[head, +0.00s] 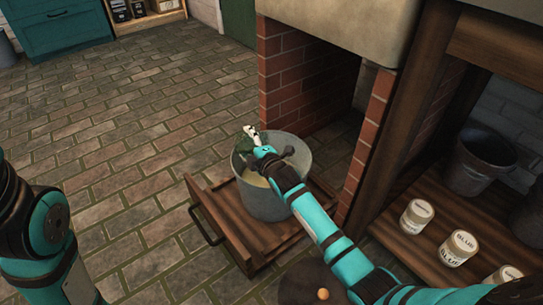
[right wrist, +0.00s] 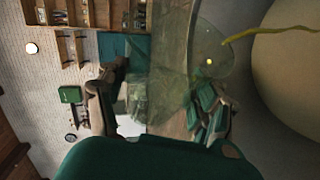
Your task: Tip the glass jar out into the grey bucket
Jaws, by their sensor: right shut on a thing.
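The grey bucket (head: 262,200) stands upright on a low wooden drawer-like platform (head: 225,213), with pale yellowish contents (head: 254,177) inside. My right gripper (head: 253,138) is over the bucket's far left rim. It also shows in the right wrist view (right wrist: 158,102), shut on the clear glass jar (right wrist: 208,50). The jar lies tilted between the fingers. A thin yellow stream (right wrist: 275,32) runs from the jar's mouth toward a large pale round surface (right wrist: 295,75), seemingly the bucket's contents. In the head view the jar is mostly hidden. My left gripper is out of view.
The bucket stands in front of a brick pillar (head: 282,75) and a recess. On the right, a wooden shelf (head: 395,235) holds several white tins (head: 416,216) and a dark bucket (head: 478,162). The paved floor (head: 130,120) to the left is clear.

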